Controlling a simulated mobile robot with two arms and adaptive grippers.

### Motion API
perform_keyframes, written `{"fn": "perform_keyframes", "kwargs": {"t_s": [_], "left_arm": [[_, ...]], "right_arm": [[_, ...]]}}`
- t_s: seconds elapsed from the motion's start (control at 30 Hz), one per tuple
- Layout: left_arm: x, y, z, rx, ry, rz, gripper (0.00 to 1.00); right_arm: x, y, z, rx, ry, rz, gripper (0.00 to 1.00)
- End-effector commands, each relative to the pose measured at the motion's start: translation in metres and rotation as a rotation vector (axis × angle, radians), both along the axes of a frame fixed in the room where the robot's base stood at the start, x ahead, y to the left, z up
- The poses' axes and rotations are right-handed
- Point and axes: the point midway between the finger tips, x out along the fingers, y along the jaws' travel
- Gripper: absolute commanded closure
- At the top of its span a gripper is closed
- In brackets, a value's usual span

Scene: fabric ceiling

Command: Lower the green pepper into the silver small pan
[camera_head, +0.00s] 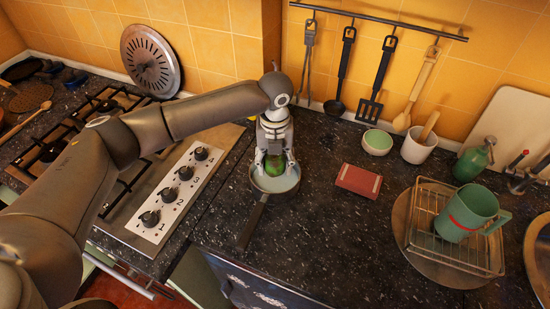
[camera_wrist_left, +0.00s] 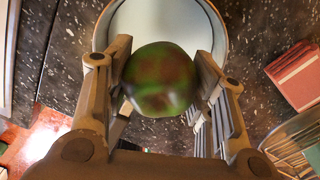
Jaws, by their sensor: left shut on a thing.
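The green pepper (camera_head: 275,165) has dark reddish patches and is held between the fingers of my left gripper (camera_head: 274,160). In the left wrist view the pepper (camera_wrist_left: 160,78) sits between both fingers, which press on its sides. The silver small pan (camera_head: 287,186) stands on the dark counter below the gripper, its dark handle pointing toward the front. In the head view the pepper overlaps the pan's inside. The pan's pale rim (camera_wrist_left: 216,22) shows behind the pepper in the left wrist view. I cannot tell whether the pepper touches the pan's bottom. My right gripper is not in view.
A red box (camera_head: 358,181) and a green bowl (camera_head: 377,142) are right of the pan. A wire rack (camera_head: 425,240) with a green mug (camera_head: 468,212) stands farther right. The stove (camera_head: 150,180) is on the left. Utensils hang on the back wall. Counter in front of the red box is clear.

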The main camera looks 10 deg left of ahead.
Motion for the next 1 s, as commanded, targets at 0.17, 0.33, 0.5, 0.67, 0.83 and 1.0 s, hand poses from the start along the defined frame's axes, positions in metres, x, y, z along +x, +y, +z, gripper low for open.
{"fn": "perform_keyframes", "kwargs": {"t_s": [0.17, 0.33, 0.5, 0.67, 0.83, 1.0], "left_arm": [[-0.0001, -0.0002, -0.0055, -0.001, 0.0, 0.0, 0.76], [0.0, -0.0003, -0.0051, -0.001, 0.0, -0.001, 0.76], [0.0, -0.0004, -0.0049, -0.001, 0.0, -0.001, 0.76], [0.0, -0.0004, -0.0055, -0.001, 0.0, -0.001, 0.76], [-0.0001, -0.0004, -0.0078, -0.001, 0.0, -0.001, 0.76], [-0.0001, -0.0005, -0.0104, -0.001, 0.0, -0.001, 0.76]], "right_arm": [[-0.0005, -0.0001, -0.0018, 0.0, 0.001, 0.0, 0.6], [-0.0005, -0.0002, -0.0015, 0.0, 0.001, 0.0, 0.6], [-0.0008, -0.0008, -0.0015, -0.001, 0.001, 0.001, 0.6], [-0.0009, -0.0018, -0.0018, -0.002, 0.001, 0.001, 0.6], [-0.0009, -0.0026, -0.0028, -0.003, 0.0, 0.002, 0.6], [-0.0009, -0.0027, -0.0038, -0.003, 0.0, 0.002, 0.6]]}}
